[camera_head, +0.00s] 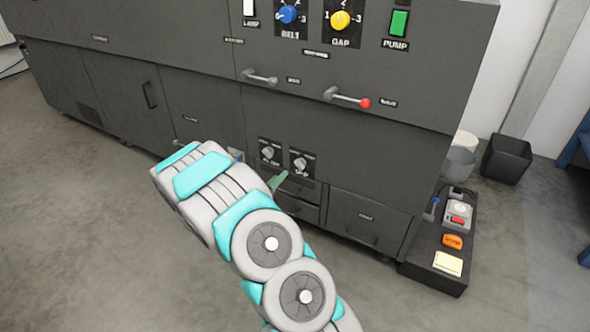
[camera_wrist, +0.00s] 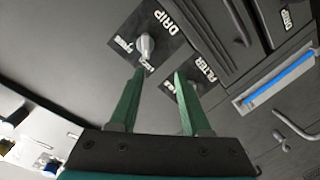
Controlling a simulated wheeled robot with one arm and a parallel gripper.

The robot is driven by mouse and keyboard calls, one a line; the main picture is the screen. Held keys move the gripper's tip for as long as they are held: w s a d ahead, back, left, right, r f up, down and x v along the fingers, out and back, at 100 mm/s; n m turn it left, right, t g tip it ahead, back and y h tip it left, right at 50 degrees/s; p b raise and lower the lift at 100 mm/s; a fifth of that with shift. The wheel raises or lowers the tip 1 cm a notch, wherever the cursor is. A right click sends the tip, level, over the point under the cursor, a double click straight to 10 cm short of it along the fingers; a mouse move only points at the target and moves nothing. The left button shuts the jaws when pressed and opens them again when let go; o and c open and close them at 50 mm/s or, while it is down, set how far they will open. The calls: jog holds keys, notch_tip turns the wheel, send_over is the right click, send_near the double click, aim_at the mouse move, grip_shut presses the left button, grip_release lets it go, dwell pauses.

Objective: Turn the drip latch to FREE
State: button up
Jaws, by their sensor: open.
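The drip latch is a small grey knob (camera_wrist: 147,45) on a black plate marked DRIP, at the top centre of the wrist view. Two small words flank it, too blurred to read surely, so its setting is unclear. In the head view it appears to be the right one (camera_head: 301,162) of two small latches low on the machine front. My gripper (camera_wrist: 159,76) is open and empty, with green fingers pointing at the panel. The left fingertip appears just short of the drip latch; the right one overlaps the neighbouring plate. In the head view, a green finger (camera_head: 278,181) shows below the latches.
The other latch (camera_head: 268,152), its label partly legible, sits close to the drip latch. Drawers (camera_head: 367,221) lie below. A red-tipped lever (camera_head: 347,98) and a grey lever (camera_head: 259,76) stick out above. A black tray of small items (camera_head: 438,275) stands at the right.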

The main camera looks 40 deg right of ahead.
aim_at(297, 165)
jog(key=shift+h, duration=0.8)
jog(key=shift+w+d, duration=0.25)
jog(key=shift+d, duration=1.15)
jog(key=shift+w+d, duration=0.2)
jog(key=shift+d, duration=1.2)
jog(key=shift+w+d, duration=0.25)
jog(key=shift+d, duration=1.15)
jog(key=shift+g, duration=0.3)
jog(key=shift+f, duration=0.1)
grip_shut()
